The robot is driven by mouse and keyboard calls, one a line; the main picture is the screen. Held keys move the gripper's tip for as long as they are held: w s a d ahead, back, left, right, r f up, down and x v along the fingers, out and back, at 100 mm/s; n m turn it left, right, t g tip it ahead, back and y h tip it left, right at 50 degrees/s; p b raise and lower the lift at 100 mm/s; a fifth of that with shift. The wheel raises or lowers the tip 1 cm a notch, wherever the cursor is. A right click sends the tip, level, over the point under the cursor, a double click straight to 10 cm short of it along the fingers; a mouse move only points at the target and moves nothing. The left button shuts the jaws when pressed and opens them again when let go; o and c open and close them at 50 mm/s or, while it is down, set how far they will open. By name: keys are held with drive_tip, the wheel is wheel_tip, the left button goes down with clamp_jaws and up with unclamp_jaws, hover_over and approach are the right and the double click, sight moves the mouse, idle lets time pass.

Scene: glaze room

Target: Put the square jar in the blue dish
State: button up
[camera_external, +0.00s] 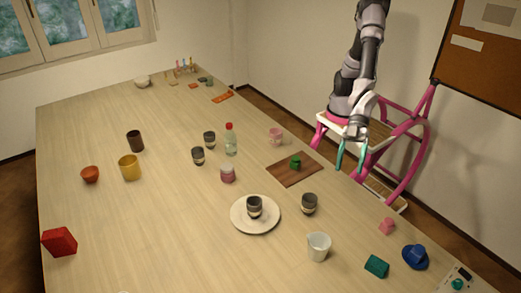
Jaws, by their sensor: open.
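The blue dish (408,263) is at the table's right edge, with a darker blue rounded object (416,252) on it. I cannot tell for certain which thing is the square jar. A small pink blocky piece (387,226) stands near the right edge, and a teal block (377,266) lies left of the blue dish. My gripper (351,159) is open and empty, with teal fingers pointing down. It hangs near the table's right edge, beside the wooden board and well behind the blue dish.
A green piece (296,162) stands on the wooden board (283,173). Nearby are a dark cup (309,203), a white cup (318,247), a plate (240,222) bearing a cup, and a bottle (231,141). A red box (59,242) sits far left. The left-front table is mostly clear.

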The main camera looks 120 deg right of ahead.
drive_tip(key=s+d+r+m+h, duration=0.1)
drive_tip(key=s+d+r+m, duration=0.1)
drive_tip(key=d+r, duration=0.65)
drive_tip(key=s+d+r+m+h, duration=0.1)
drive_tip(key=s+d+r, duration=0.2)
drive_tip(key=d, duration=1.1)
drive_tip(key=s+d+r+m+g+h, duration=0.1)
drive_tip(key=s+d+m+h, duration=0.1)
drive_tip(key=s+d, duration=1.3)
drive_tip(key=shift+s+r+m+g, duration=0.35)
drive_tip(key=shift+s+m, duration=0.45)
drive_tip(key=shift+s, duration=0.25)
